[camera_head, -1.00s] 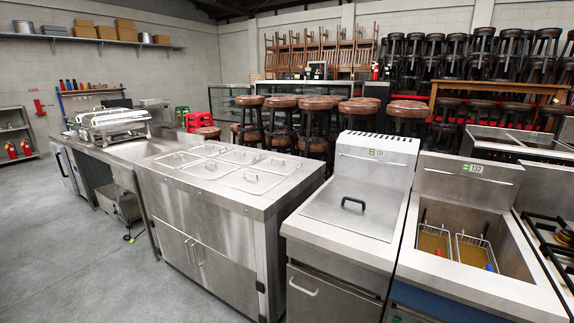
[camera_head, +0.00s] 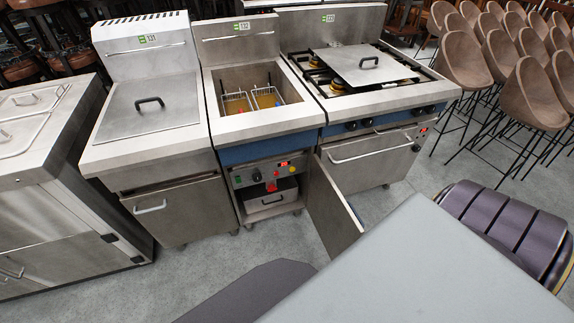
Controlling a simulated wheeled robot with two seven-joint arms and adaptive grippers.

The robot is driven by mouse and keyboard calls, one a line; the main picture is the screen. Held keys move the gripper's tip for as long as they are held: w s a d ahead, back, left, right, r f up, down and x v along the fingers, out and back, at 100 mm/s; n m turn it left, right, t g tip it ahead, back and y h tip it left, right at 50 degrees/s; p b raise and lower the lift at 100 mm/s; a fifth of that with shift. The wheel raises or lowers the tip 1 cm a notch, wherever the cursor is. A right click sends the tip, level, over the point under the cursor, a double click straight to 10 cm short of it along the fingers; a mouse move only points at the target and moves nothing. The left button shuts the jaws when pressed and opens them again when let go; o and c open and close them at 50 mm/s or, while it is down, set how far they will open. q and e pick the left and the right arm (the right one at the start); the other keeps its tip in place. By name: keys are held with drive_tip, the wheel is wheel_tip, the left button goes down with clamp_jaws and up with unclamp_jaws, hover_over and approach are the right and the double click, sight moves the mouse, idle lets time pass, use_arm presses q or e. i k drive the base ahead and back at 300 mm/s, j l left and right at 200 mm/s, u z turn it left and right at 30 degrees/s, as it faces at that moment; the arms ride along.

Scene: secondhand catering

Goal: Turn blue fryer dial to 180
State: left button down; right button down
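The blue-fronted fryer (camera_head: 268,146) stands in the middle of the head view, with the number 132 on its back panel. Two wire baskets (camera_head: 264,97) sit in its well. Its control panel (camera_head: 247,177) is low on the front, below the blue band. The panel has a dark round dial (camera_head: 257,176), a small lit red display (camera_head: 284,163) and a red knob or button (camera_head: 271,187). The dial's marks and setting are too small to read. Neither of my grippers is in view.
The fryer's lower door (camera_head: 335,205) stands open, jutting forward on the right of the panel. A lidded steel unit (camera_head: 150,105) is left of the fryer. A gas range (camera_head: 385,150) is at right. Grey floor (camera_head: 225,262) is clear in front.

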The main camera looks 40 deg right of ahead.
sight(257, 177)
drive_tip(key=z, duration=0.95)
